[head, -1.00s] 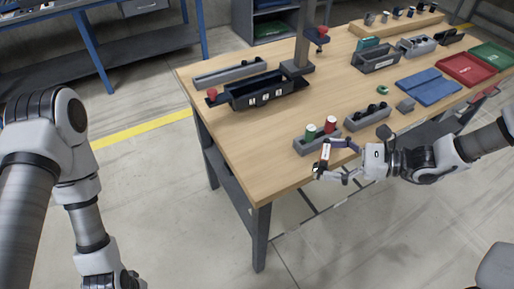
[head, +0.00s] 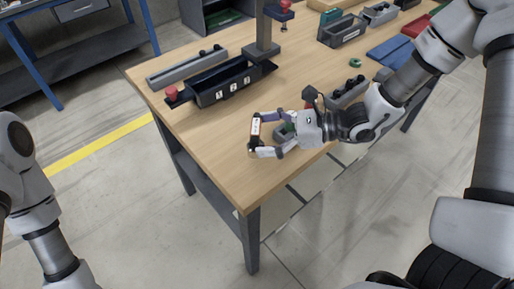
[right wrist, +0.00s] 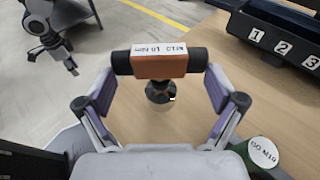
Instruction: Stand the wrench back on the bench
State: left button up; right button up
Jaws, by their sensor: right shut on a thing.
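The wrench (right wrist: 160,65) lies crosswise between my right fingertips in the right wrist view. It has an orange middle with a white label, black ends, and a dark round part below. In the head view its orange and white part (head: 256,129) shows over the bench's near left part. My right gripper (head: 257,134) is shut on it. Whether the wrench touches the bench (head: 200,145) cannot be told. My left gripper (right wrist: 52,60) shows at the upper left of the right wrist view, fingers apart and empty, away from the bench. It is out of the head view.
A black bin with numbered labels (head: 222,88) stands behind and left of my right gripper. A green cylinder with a white top (right wrist: 262,152) is close by at the lower right. A grey holder (head: 348,92) stands farther right. Bare wood lies left of the gripper.

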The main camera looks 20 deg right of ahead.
jog(key=shift+a, duration=0.85)
jog(key=shift+a+f, duration=0.2)
jog(key=shift+a, duration=0.05)
notch_tip(320, 180, down, 3)
jog(key=shift+d+r+p, duration=0.1)
jog(key=shift+r+p, duration=0.1)
jog(key=shift+p, duration=0.1)
jog(key=shift+d+f, duration=0.1)
jog(key=shift+f, duration=0.2)
jog(key=shift+s+f+b, duration=0.1)
jog(key=shift+f+b, duration=0.1)
jog(key=shift+b, duration=0.15)
jog(key=o, duration=1.1)
